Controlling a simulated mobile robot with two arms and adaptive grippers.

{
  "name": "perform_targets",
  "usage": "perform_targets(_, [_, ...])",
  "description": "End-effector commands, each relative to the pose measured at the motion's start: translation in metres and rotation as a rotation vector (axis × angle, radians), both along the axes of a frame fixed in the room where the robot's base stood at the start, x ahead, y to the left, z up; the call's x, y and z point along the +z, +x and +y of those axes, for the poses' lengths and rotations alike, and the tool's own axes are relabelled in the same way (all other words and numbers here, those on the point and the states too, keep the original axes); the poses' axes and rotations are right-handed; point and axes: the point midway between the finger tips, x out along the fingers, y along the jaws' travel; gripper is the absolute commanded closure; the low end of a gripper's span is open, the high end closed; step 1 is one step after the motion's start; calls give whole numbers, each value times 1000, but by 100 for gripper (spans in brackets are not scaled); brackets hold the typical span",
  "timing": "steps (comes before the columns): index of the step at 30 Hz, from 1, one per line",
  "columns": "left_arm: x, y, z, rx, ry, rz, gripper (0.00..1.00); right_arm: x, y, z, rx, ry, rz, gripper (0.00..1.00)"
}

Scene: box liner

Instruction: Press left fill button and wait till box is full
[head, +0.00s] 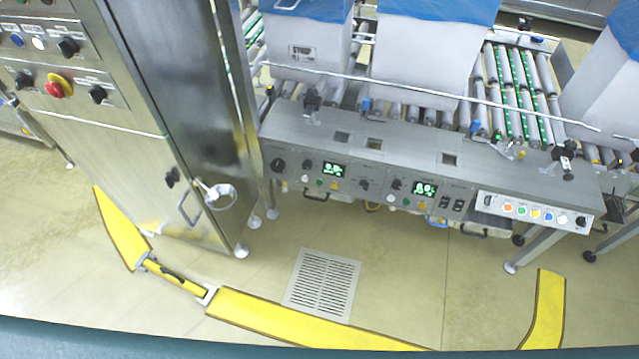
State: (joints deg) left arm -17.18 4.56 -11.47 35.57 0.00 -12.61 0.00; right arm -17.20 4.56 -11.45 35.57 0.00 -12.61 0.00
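A grey control panel (440,168) runs along the front of the roller conveyor. It carries a left green-lit display (334,170) and a right green-lit display (424,188), each with knobs and small coloured buttons around it. I cannot read the labels, so I cannot tell which one is the left fill button. White boxes with blue liners stand on the conveyor: a left box (305,65), a middle box (420,55) and a right box (605,85). Their insides are not visible enough to tell how full they are. Neither of my grippers is in view.
A steel cabinet (165,90) with knobs and a red stop button (54,89) stands at left. A row of coloured buttons (535,213) is at the panel's right end. Yellow floor strips (300,322) and a floor grate (322,283) lie in front.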

Motion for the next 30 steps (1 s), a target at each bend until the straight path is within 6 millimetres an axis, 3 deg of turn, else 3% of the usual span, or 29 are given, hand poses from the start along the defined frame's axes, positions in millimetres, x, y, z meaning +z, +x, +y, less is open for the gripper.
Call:
perform_targets(2, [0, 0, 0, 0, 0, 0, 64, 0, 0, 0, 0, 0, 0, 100])
perform_targets(7, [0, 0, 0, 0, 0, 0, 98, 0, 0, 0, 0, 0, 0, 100])
perform_targets(8, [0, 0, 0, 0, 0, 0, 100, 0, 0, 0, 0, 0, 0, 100])
perform_targets(30, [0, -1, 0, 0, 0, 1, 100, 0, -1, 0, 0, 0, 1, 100])
